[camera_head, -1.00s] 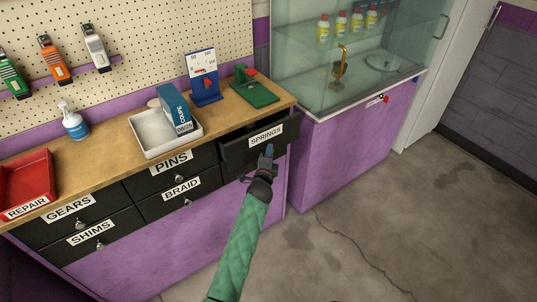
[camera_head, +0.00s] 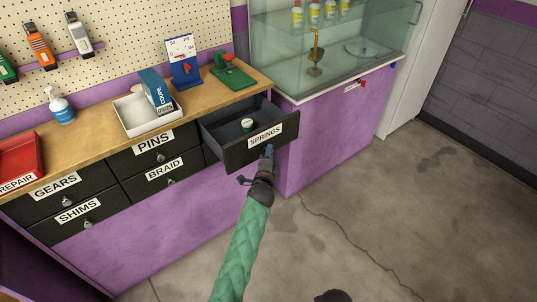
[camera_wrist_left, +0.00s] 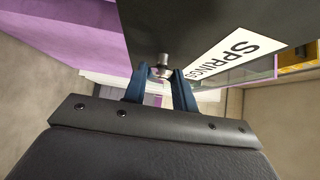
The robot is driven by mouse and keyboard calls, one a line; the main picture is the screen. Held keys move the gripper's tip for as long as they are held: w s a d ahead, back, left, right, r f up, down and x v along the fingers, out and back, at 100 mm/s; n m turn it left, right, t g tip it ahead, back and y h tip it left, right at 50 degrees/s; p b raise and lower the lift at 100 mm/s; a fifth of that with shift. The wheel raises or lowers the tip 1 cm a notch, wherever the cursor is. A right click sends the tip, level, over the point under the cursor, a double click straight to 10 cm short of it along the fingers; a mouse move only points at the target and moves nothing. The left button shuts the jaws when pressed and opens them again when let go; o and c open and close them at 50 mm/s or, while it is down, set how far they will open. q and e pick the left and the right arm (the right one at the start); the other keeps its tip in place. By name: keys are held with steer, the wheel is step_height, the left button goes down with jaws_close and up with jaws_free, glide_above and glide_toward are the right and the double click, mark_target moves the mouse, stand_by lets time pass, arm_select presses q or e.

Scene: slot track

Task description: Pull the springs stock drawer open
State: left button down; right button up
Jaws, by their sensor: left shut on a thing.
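The springs drawer (camera_head: 236,154) is black with a white SPRINGS label (camera_head: 266,135). It stands pulled well out from under the wooden counter, and its inside shows. A small white and green round item (camera_head: 247,124) lies in it. My left gripper (camera_head: 268,152) is at the drawer's front, below the label. In the left wrist view, its blue fingers (camera_wrist_left: 161,82) are shut on the drawer's metal knob (camera_wrist_left: 162,62), beside the SPRINGS label (camera_wrist_left: 224,57). The right gripper is not clearly in view; a dark rounded shape shows at the bottom edge of the head view.
Shut drawers labelled PINS (camera_head: 153,143), BRAID (camera_head: 165,170), GEARS (camera_head: 55,187) and SHIMS (camera_head: 77,211) are to the left. A white tray (camera_head: 125,117) is on the counter (camera_head: 90,143). A glass case on a purple base (camera_head: 325,130) stands right. The floor (camera_head: 390,210) is clear.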

steer(key=shift+f, duration=0.1)
arm_select(q)
steer(key=c, duration=1.2)
jaws_free()
steer(key=shift+o, duration=0.2)
arm_select(e)
steer(key=shift+w, duration=0.15)
arm_select(q)
steer(key=s+a+b, duration=0.1)
steer(key=s, duration=0.6)
steer(key=shift+s+a+b, duration=0.15)
steer(key=shift+s+b, duration=0.15)
steer(key=shift+b, duration=0.05)
arm_select(e)
step_height(320, 180, up, 8)
steer(key=s, duration=0.1)
steer(key=shift+f, duration=0.25)
